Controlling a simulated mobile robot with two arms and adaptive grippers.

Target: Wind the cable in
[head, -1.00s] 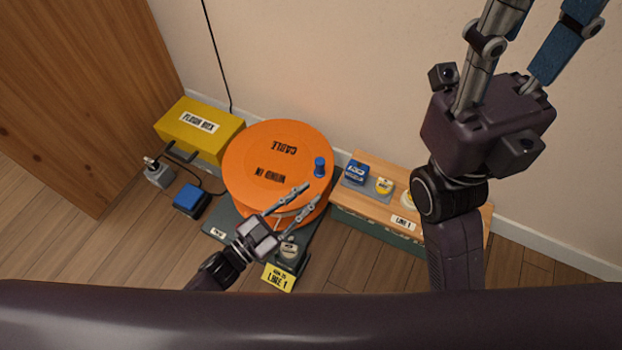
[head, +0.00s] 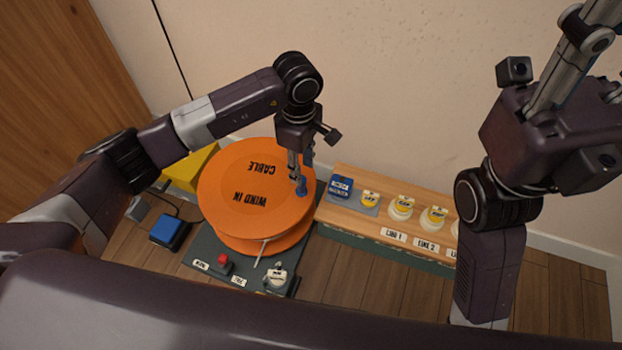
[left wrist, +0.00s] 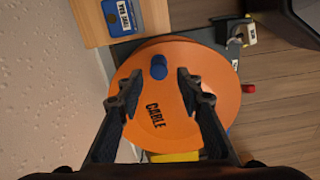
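The orange drum (head: 235,210) lettered CABLE and WIND IN sits on a dark green base (head: 205,243). A blue crank knob (head: 302,188) stands near the drum's right rim; it also shows in the left wrist view (left wrist: 158,67). My left gripper (head: 297,176) points down at the knob. In the left wrist view its fingers (left wrist: 157,82) are spread, with the knob between and slightly beyond the tips, and no contact is clear. A pale strip (head: 262,251) sticks out below the drum. My right gripper (head: 600,60) is raised at the upper right, fingers apart, tips out of frame.
Floor shows at the front.

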